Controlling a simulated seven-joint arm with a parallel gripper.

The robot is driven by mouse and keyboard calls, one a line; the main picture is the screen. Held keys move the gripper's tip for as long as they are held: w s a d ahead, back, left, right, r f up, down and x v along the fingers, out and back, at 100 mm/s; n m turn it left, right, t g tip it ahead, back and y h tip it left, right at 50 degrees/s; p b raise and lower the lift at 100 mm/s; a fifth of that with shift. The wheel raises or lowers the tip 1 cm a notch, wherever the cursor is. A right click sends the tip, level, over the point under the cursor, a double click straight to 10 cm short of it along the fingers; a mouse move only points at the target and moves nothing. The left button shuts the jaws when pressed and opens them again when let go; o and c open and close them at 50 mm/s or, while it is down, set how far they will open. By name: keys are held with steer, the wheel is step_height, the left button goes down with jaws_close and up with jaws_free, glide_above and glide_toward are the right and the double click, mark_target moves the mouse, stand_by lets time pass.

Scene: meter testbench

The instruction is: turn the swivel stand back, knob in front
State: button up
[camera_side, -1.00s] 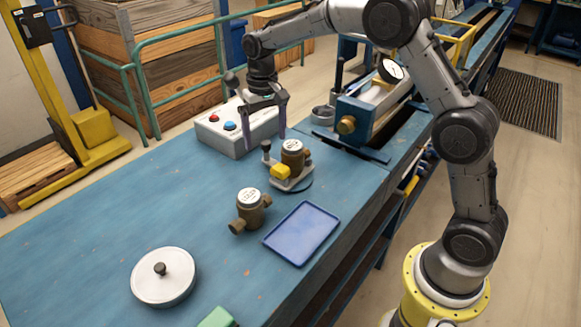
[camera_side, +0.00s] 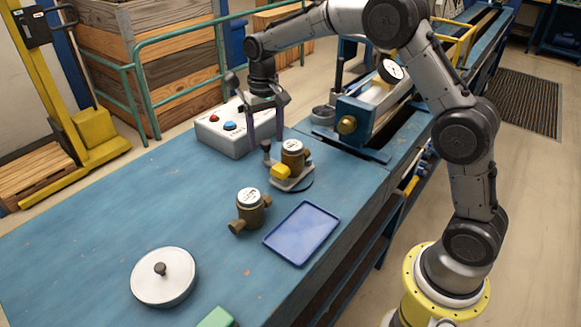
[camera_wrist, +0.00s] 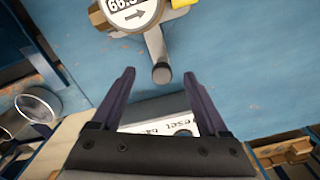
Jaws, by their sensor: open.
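The swivel stand (camera_side: 294,184) is on the blue bench and carries a brass meter (camera_side: 293,160) with a white dial and a yellow block (camera_side: 281,171). Its dark upright knob (camera_side: 266,146) is on an arm on the stand's far-left side in the side view. My gripper (camera_side: 266,141) is open and points down at the knob. In the wrist view, my gripper (camera_wrist: 160,76) has one fingertip on each side of the knob, apart from it.
A control box (camera_side: 232,128) with red and blue buttons stands close behind my gripper. A second brass meter (camera_side: 250,210), a blue tray (camera_side: 302,234) and a round white lid (camera_side: 163,278) are on the bench nearer the camera. A test rig (camera_side: 365,115) stands to the right.

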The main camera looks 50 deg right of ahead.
steer(key=shift+s+d, duration=0.1)
steer(key=shift+d, duration=0.6)
steer(key=shift+d, duration=0.1)
